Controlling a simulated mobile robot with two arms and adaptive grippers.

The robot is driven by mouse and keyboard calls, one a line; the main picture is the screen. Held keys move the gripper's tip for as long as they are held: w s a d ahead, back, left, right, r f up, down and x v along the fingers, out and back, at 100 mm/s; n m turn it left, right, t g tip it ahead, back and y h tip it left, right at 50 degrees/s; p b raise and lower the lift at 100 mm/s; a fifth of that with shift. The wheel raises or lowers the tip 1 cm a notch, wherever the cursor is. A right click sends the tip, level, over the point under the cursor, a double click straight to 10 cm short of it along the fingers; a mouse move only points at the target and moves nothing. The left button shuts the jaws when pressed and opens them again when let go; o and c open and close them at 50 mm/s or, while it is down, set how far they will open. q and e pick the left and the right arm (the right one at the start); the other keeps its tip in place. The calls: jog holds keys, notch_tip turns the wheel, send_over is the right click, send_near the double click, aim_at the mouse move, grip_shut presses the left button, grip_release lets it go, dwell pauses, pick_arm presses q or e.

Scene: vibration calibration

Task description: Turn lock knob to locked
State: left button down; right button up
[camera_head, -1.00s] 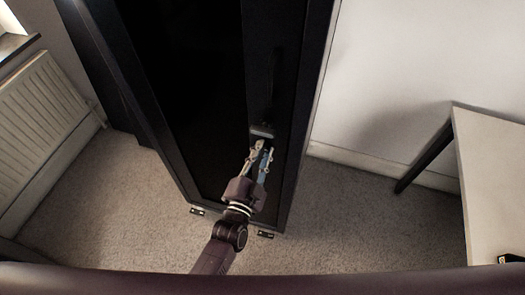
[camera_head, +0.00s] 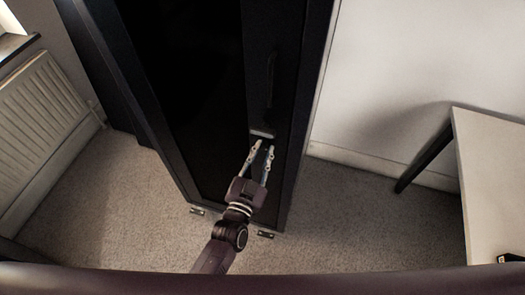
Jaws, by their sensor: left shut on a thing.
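The black cabinet (camera_head: 185,100) stands upright in the middle of the view. Its door has a long dark handle (camera_head: 271,80), with a small grey lock fitting (camera_head: 262,133) below it. My left gripper (camera_head: 261,148) reaches up from below to the door, just under this fitting. Its two fingers show side by side with a dark gap between them, shut on the lock knob. The knob is dark and mostly hidden at the fingertips, so its exact angle cannot be read. My right gripper is not in view.
A pale table (camera_head: 490,180) with a dark leg stands at the right, and a white radiator (camera_head: 42,125) is on the left wall. Small metal brackets (camera_head: 265,235) show at the cabinet's foot. Carpet (camera_head: 350,220) is clear between cabinet and table.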

pick_arm(q)
jog(key=n, duration=0.6)
jog(key=shift+f, duration=0.1)
jog(key=n+b, duration=0.1)
jog(key=n, duration=0.5)
jog(key=shift+d, duration=0.1)
jog(key=shift+n, duration=0.3)
jog(key=c, duration=1.7)
grip_release()
jog(key=shift+s, duration=0.1)
jog(key=v, duration=1.2)
